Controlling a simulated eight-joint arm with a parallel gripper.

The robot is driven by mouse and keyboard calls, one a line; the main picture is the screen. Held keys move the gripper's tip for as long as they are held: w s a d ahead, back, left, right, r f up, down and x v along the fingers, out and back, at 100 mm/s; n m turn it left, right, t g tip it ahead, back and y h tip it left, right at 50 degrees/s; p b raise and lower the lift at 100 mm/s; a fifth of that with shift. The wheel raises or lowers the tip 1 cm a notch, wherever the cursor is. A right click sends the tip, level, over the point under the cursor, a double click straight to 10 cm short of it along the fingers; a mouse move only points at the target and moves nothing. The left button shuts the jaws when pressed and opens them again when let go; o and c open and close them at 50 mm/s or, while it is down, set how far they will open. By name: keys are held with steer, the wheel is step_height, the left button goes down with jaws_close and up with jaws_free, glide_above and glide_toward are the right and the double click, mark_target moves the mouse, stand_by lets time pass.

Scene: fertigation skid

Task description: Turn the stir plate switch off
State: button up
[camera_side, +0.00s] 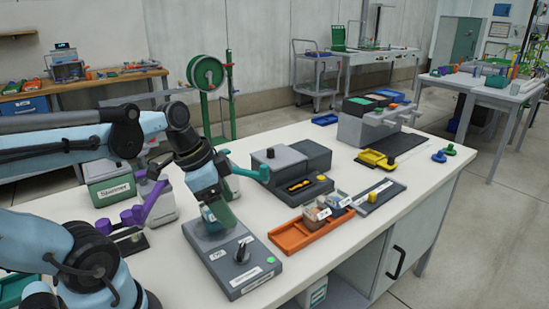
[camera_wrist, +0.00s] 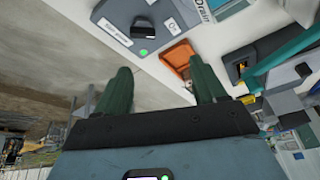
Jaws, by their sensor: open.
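The stir plate (camera_side: 228,275) is a low grey box at the front of the white bench, with small white labels on top. Its switch (camera_side: 243,251) is a dark knob with a raised grip, and a green light (camera_side: 270,260) shows near its right corner. The wrist view shows the switch (camera_wrist: 142,28) near the top edge, with the green light (camera_wrist: 143,53) just below it. My gripper (camera_side: 219,217) is above the rear left of the plate, apart from the switch. Its green fingers (camera_wrist: 162,85) are spread with nothing between them. The small label lettering is hard to read.
An orange tray (camera_side: 290,237) with small containers sits right of the plate. A grey device (camera_side: 290,160) stands behind, with a teal lever (camera_side: 250,173) close to my gripper. Purple-handled parts (camera_side: 130,215) stand left. The bench's front edge is close to the plate.

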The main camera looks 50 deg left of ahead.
mark_target(240, 249)
steer(key=shift+w+d+f+m+g+h, duration=0.15)
steer(key=shift+d+f+m+h, duration=0.35)
steer(key=shift+f, duration=1.1)
steer(key=shift+w+d+f+m+g+h, duration=0.2)
steer(key=shift+f+m, duration=0.55)
steer(key=shift+f, duration=0.8)
steer(key=shift+d+f+m+g+h, duration=0.1)
steer(key=shift+d+f+m+h, duration=0.4)
steer(key=shift+f, duration=1.1)
steer(key=shift+a, duration=0.1)
steer(key=c, duration=1.1)
steer(key=shift+o, duration=0.2)
